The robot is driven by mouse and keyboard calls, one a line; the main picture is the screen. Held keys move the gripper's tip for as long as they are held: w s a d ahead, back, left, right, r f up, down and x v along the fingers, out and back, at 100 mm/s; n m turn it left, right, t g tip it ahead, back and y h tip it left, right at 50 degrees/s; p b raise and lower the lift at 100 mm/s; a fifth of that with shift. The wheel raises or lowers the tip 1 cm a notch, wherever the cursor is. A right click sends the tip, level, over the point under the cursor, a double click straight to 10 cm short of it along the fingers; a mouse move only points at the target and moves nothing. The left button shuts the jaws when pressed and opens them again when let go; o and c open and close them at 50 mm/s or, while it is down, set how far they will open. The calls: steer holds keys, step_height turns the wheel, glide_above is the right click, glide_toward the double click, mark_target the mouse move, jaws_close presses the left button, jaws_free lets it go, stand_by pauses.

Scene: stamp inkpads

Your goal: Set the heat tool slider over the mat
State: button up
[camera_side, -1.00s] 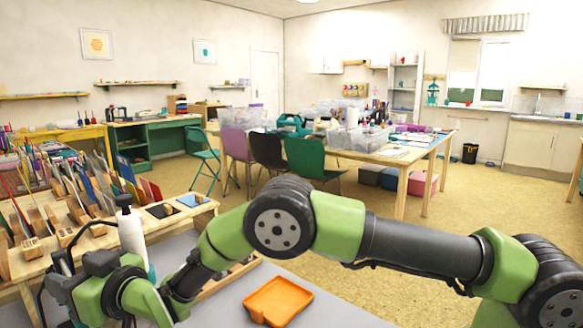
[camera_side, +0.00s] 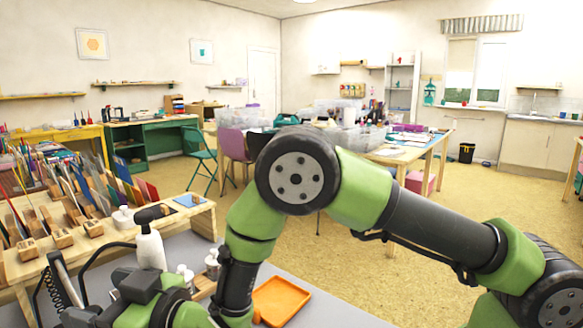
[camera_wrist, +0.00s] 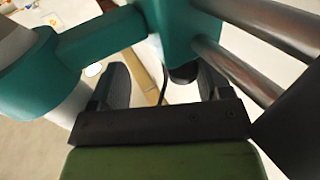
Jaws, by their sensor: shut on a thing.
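A teal arm joins the ring to the teal slider block (camera_wrist: 180,28), beside two metal rods (camera_wrist: 262,38). My gripper (camera_wrist: 160,82) is shut on a dark knob (camera_wrist: 183,73) below the block, which lies between its fingers. The fingers are hidden in the side view. I cannot make out the mat in either view.
An orange tray (camera_side: 281,300) lies on the grey worktop right of my forearm. Small white bottles (camera_side: 211,263) stand between the heat tool and my arm. A wooden rack with several coloured cards (camera_side: 62,238) stands at the left.

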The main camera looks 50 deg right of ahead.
mark_target(149, 222)
steer(key=d+r+m+h, duration=0.1)
steer(key=d+r, duration=0.1)
steer(key=w+d+r+m+h, duration=0.1)
steer(key=d+r+m, duration=0.1)
steer(key=d, duration=0.1)
steer(key=w+d+r+m+h, duration=0.1)
steer(key=d+r+h, duration=0.1)
steer(key=d+r, duration=0.1)
steer(key=shift+w+d, duration=0.15)
steer(key=shift+w, duration=0.05)
steer(key=c, duration=0.7)
steer(key=o, duration=0.6)
steer(key=shift+s+d+r+m+g, duration=0.2)
steer(key=shift+d+r+m+g, duration=0.15)
steer(key=shift+d+r, duration=0.35)
steer(key=shift+s+d+r+m+g+h, duration=0.5)
steer(key=shift+s+d+r+g, duration=0.55)
steer(key=shift+s+d, duration=1.2)
steer(key=shift+s+d+r+m+g+h, duration=0.25)
steer(key=shift+s+d+r+m+g, duration=0.8)
steer(key=shift+s, duration=2.05)
steer(key=shift+s+d+r+m+g+h, duration=0.3)
steer(key=shift+s+d+r+g, duration=0.35)
steer(key=shift+s+d+r, duration=1.2)
steer(key=shift+s+d+f, duration=0.15)
steer(key=shift+s+f, duration=0.35)
steer(key=shift+s, duration=0.3)
